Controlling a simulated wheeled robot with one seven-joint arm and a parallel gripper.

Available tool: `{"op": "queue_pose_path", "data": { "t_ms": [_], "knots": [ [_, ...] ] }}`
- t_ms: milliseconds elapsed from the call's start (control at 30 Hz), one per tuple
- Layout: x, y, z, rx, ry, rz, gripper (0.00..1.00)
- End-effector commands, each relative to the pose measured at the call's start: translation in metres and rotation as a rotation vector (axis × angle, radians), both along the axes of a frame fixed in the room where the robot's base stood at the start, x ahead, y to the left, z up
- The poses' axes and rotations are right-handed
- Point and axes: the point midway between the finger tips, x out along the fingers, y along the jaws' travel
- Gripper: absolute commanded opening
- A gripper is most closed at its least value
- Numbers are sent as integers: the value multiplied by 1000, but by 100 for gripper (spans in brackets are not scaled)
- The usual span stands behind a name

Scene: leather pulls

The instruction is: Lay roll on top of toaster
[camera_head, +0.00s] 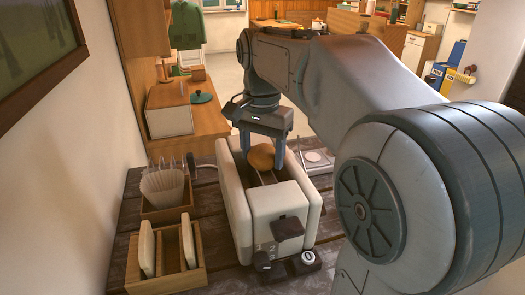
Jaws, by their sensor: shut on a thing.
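The roll (262,156) is a round orange-brown bun. My gripper (264,154) is shut on the roll, with its fingers pointing down on either side of it. The toaster (277,204) is a cream, long-bodied appliance with dark knobs at its front, standing on the dark wooden table. The roll appears over the far part of the toaster's top. I cannot tell whether the roll touches the toaster.
A wooden box (193,272) with upright slices stands left of the toaster. Behind it is a holder with paper filters (163,187). A small pale device (314,157) lies right of the toaster. A wall (60,150) bounds the left side.

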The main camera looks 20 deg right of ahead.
Motion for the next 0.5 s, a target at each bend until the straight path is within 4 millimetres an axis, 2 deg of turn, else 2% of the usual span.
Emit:
{"op": "queue_pose_path", "data": {
  "t_ms": [367, 400, 467, 500],
  "knots": [
    [0, 0, -5, 0, 0, 0, 47],
    [0, 0, -5, 0, 0, 0, 66],
    [0, 0, -4, 0, 0, 0, 82],
    [0, 0, -4, 0, 0, 0, 82]
  ]
}}
